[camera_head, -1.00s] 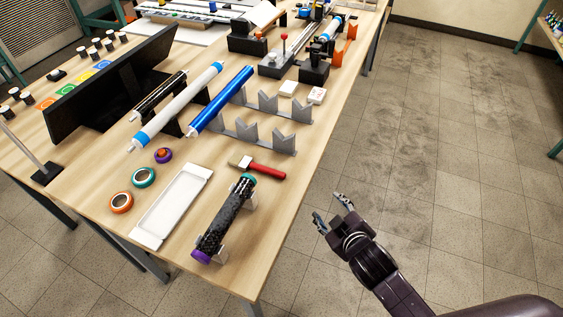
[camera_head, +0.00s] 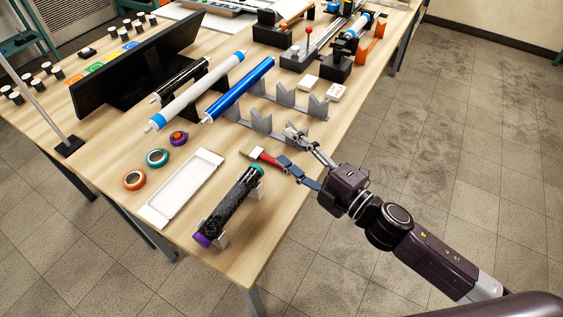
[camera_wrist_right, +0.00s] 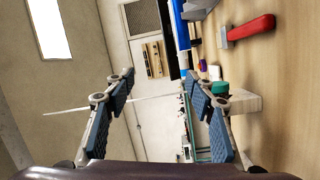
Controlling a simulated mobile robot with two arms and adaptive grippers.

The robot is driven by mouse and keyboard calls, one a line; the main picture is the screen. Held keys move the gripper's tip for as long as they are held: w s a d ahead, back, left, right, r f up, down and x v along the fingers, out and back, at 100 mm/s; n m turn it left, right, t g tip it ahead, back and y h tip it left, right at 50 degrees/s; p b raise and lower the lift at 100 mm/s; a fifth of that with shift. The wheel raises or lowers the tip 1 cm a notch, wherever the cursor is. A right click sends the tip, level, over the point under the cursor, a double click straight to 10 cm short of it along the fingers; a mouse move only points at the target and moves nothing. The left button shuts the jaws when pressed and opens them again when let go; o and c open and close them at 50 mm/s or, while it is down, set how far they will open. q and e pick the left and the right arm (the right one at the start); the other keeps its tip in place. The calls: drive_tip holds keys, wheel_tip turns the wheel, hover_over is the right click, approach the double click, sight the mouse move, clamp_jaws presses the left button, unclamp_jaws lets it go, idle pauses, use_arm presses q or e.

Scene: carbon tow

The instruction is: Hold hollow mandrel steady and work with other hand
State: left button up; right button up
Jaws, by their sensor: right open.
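A black tube (camera_head: 228,208) with a teal end and a purple end lies across small pale supports near the table's front corner. A blue tube (camera_head: 241,87), a white tube with blue ends (camera_head: 203,85) and a black tube with pale ends (camera_head: 176,80) lie farther back. I cannot tell which one is the hollow mandrel. My left gripper is not in view.
A white tray (camera_head: 182,187) lies left of the black tube, beside orange (camera_head: 134,180), teal and purple tape rolls. Grey V-shaped supports (camera_head: 262,122) stand beyond the hammer. A dark upright panel (camera_head: 135,68) stands at the left. Floor is clear on the right.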

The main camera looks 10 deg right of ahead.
drive_tip(key=s+a+n+g+y, duration=0.2)
drive_tip(key=s+n+g+y, duration=0.1)
drive_tip(key=n, duration=0.2)
approach(255, 172)
drive_tip(key=shift+n+g, duration=0.3)
drive_tip(key=w+a+f, duration=0.2)
drive_tip(key=w, duration=0.1)
drive_tip(key=shift+f+b, duration=0.1)
drive_tip(key=shift+b, duration=0.3)
drive_tip(key=x, duration=0.2)
drive_tip(key=p+x, duration=0.1)
drive_tip(key=x, duration=0.2)
drive_tip(key=p+x, duration=0.1)
drive_tip(key=x, duration=0.1)
drive_tip(key=shift+w+a+r, duration=0.2)
drive_tip(key=shift+r, duration=0.1)
drive_tip(key=c, duration=1.2)
drive_tip(key=o, duration=1.1)
drive_tip(key=shift+o, duration=0.2)
